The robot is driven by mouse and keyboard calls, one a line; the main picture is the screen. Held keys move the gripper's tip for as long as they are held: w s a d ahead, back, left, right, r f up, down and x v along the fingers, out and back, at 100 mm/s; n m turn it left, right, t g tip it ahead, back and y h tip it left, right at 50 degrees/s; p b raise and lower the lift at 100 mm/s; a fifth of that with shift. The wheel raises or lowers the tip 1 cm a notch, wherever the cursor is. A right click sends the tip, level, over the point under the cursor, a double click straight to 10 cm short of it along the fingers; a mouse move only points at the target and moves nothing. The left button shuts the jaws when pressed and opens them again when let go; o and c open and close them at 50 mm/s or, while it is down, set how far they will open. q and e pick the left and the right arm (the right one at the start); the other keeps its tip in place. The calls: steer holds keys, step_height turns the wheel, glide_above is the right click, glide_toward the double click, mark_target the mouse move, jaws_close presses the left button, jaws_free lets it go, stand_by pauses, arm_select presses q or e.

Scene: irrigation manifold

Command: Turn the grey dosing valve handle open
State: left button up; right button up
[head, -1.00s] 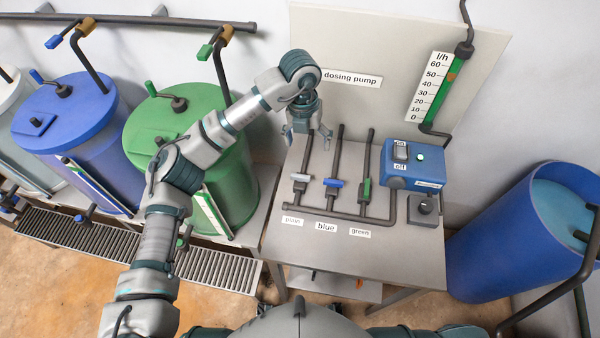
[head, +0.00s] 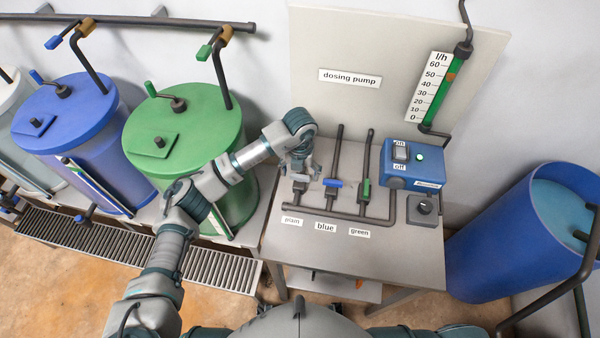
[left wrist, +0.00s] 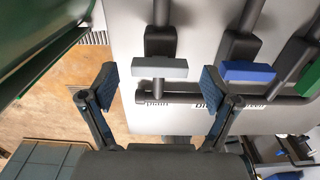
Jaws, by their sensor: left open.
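The grey dosing valve handle (head: 300,178) is on the leftmost pipe, above the "plain" label (head: 292,221), and lies across that pipe. In the left wrist view the grey handle (left wrist: 160,68) appears between my fingertips, with a gap on each side. My left gripper (head: 300,168) is open and empty, just above and behind the handle in the head view; its two blue-padded fingers (left wrist: 160,86) show in the wrist view. I see no contact with the handle. My right gripper is out of view.
A blue pump box (head: 412,165) stands farther right. The bench front (head: 350,255) is clear. A green tank (head: 185,140) stands left.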

arm_select(q)
steer(key=shift+f, duration=0.45)
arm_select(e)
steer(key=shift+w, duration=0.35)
arm_select(q)
steer(key=c, duration=1.1)
steer(key=shift+c, duration=0.2)
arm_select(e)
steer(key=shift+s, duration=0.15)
